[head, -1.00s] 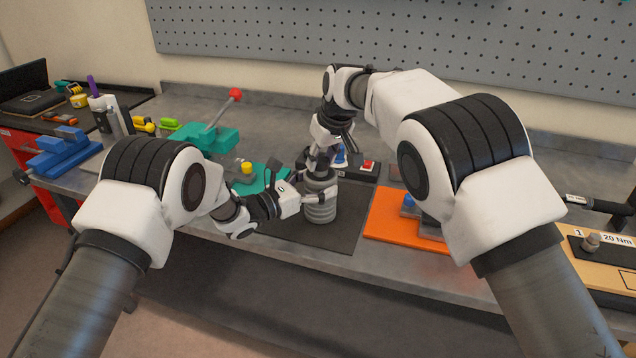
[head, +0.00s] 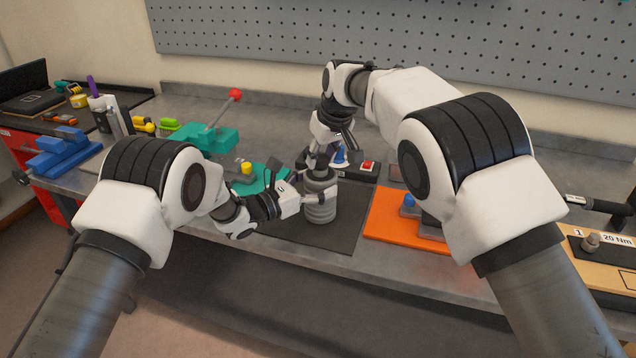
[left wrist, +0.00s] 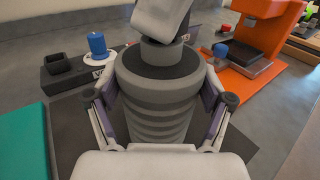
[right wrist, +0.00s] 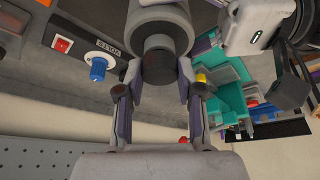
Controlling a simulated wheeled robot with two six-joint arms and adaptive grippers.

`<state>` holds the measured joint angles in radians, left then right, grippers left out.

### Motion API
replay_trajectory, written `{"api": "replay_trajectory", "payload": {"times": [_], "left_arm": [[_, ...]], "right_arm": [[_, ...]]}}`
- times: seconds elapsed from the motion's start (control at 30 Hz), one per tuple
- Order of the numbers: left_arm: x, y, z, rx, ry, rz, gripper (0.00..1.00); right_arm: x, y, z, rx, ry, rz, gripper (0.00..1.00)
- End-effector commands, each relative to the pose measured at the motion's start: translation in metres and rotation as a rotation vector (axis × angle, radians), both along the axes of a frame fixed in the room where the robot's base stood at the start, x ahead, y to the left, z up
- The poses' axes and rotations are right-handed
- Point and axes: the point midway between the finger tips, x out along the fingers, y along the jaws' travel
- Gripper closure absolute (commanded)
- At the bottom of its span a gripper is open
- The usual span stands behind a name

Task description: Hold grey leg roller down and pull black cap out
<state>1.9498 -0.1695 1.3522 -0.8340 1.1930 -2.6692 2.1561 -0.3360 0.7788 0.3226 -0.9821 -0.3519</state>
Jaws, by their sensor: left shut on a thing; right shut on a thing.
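The grey leg roller (head: 320,207) stands upright on a dark mat, a ribbed cylinder. My left gripper (head: 318,197) is shut around its side; in the left wrist view the fingers flank the roller (left wrist: 157,108) on both sides. My right gripper (head: 318,160) points down over the roller's top. In the right wrist view the black cap (right wrist: 158,66) is a dark round piece between the right fingertips, in line with the roller (right wrist: 160,22). I cannot tell how far it stands out of the roller.
Behind the roller is a black control box with a blue knob (head: 340,157) and a red switch (head: 367,166). A teal fixture (head: 208,138) with a red-balled lever stands left. An orange plate (head: 388,224) lies right. The front bench edge is close to the mat.

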Motion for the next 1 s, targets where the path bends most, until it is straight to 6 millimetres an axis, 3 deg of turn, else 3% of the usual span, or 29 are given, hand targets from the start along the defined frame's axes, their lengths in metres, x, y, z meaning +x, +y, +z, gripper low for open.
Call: {"api": "replay_trajectory", "payload": {"times": [0.6,1.0], "left_arm": [[0.0,0.0,0.0,0.0,0.0,0.0,0.64],[0.0,0.0,0.0,0.0,0.0,0.0,0.64]], "right_arm": [[0.0,0.0,0.037,0.001,-0.002,0.0,1.0],[0.0,0.0,0.04,0.001,-0.001,0.0,1.0]]}}
